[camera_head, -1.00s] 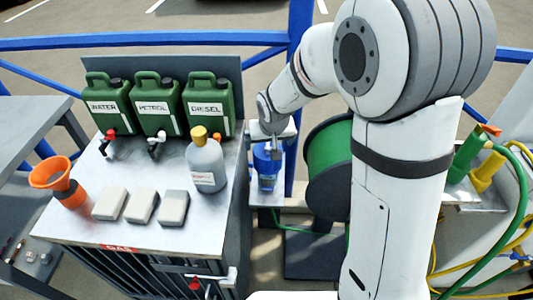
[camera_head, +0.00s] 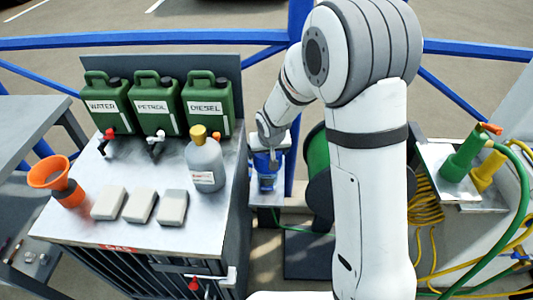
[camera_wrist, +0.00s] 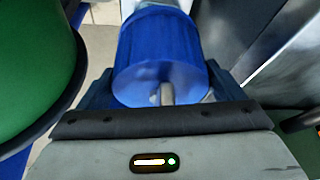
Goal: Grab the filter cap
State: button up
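The filter cap seems to be the blue ribbed cylinder (camera_wrist: 160,55) in the middle of the wrist view. A short grey stub (camera_wrist: 166,94) shows at its near face, and something pale is behind it. In the head view the blue body (camera_head: 266,180) stands on a small ledge right of the cabinet. My gripper (camera_wrist: 162,88) has its two dark fingers on either side of the blue cylinder, very close to it. I cannot tell whether they press on it. In the head view my wrist is right above the blue body and hides its top.
A green hose reel (camera_head: 318,180) stands close to the right of the blue body; its green side also fills the left of the wrist view (camera_wrist: 35,65). The cabinet top (camera_head: 150,235) at left holds a grey bottle (camera_head: 206,165), an orange funnel (camera_head: 55,178) and green canisters (camera_head: 155,105).

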jog(key=c, duration=0.7)
